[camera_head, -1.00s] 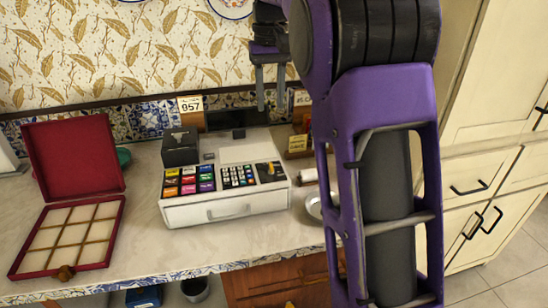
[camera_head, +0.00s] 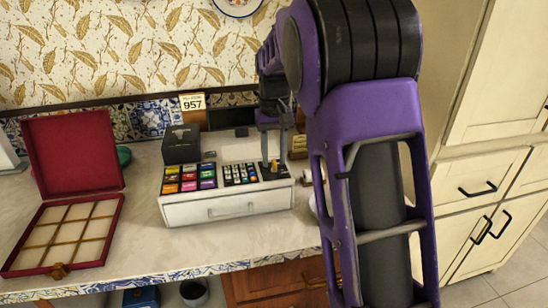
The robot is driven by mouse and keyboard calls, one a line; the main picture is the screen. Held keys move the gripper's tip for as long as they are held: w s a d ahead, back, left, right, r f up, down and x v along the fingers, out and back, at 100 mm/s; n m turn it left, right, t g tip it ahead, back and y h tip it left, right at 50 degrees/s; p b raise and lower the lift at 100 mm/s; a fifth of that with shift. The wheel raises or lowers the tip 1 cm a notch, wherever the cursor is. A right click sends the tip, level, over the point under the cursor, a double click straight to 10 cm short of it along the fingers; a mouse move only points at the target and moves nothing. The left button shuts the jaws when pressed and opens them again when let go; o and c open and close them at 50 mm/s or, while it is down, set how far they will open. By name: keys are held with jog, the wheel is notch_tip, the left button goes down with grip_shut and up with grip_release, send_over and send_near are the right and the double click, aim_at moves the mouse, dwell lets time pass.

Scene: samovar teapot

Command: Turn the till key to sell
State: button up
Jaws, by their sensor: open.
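The white till (camera_head: 225,207) stands on the counter, with coloured keys at the left of its top and a dark panel at the right. The till key (camera_head: 273,167) is a small yellowish piece on that dark panel, partly hidden by my fingers. My gripper (camera_head: 274,160) is open, pointing down, with its fingertips close around or just above the key. I cannot tell whether they touch it. Which position the key is turned to is too small to tell.
An open red box (camera_head: 92,235) with compartments lies at the left. A black box (camera_head: 181,144) and a 957 sign (camera_head: 192,102) stand behind the till. My arm hides the counter's right part. Clear counter (camera_head: 145,215) lies between box and till.

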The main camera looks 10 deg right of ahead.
jog(key=shift+f, duration=0.1)
grip_shut()
jog(key=shift+m+p, duration=0.4)
jog(key=m+p, duration=0.2)
jog(key=shift+r+m, duration=0.25)
jog(key=shift+m, duration=0.05)
jog(key=m+p, duration=0.3)
jog(key=m, duration=0.2)
jog(key=shift+f, duration=0.15)
jog(key=shift+d+m, duration=0.1)
jog(key=shift+m, duration=0.2)
dwell(0.3)
grip_release()
